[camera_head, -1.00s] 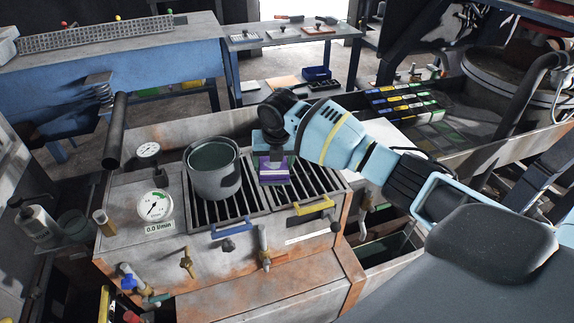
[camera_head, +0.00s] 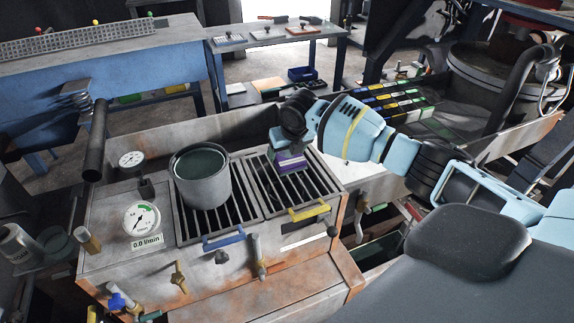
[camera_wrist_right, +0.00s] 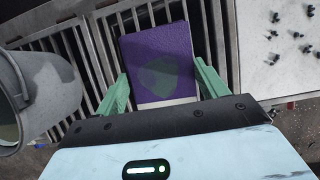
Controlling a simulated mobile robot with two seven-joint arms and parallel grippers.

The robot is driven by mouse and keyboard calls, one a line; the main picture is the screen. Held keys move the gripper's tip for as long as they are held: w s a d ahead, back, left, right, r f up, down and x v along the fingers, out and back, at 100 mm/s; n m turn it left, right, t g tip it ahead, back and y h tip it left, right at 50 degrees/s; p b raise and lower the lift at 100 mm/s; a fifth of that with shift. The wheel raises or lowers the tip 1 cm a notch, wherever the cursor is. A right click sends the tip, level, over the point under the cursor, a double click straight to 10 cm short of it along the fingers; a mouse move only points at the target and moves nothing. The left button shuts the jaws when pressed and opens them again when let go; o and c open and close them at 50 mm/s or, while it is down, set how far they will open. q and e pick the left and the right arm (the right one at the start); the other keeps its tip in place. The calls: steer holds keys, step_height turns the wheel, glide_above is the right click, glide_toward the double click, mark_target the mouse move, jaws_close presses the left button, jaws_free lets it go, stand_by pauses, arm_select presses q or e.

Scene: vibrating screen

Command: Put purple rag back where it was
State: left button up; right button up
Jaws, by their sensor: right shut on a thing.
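The purple rag (camera_head: 291,163) is a small flat piece with a pale edge. It is at my right gripper (camera_head: 288,160), over the right-hand grate of the rusty metal unit. In the right wrist view the rag (camera_wrist_right: 158,55) sits between the two green fingers of the right gripper (camera_wrist_right: 162,85), with a darker patch on its face. The right gripper is shut on it. I cannot tell whether the rag touches the grate bars. My left gripper is not in view.
A grey bucket (camera_head: 202,178) stands on the left-hand grate, left of the rag. A pressure gauge (camera_head: 141,219) and a dark upright pipe (camera_head: 96,142) are further left. Blue (camera_head: 223,239) and yellow (camera_head: 309,211) handles line the grates' front. The right-hand grate has bare bars around the rag.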

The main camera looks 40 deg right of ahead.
mark_target(287, 161)
step_height(287, 161, down, 4)
steer(key=shift+f, duration=0.5)
steer(key=o, duration=0.9)
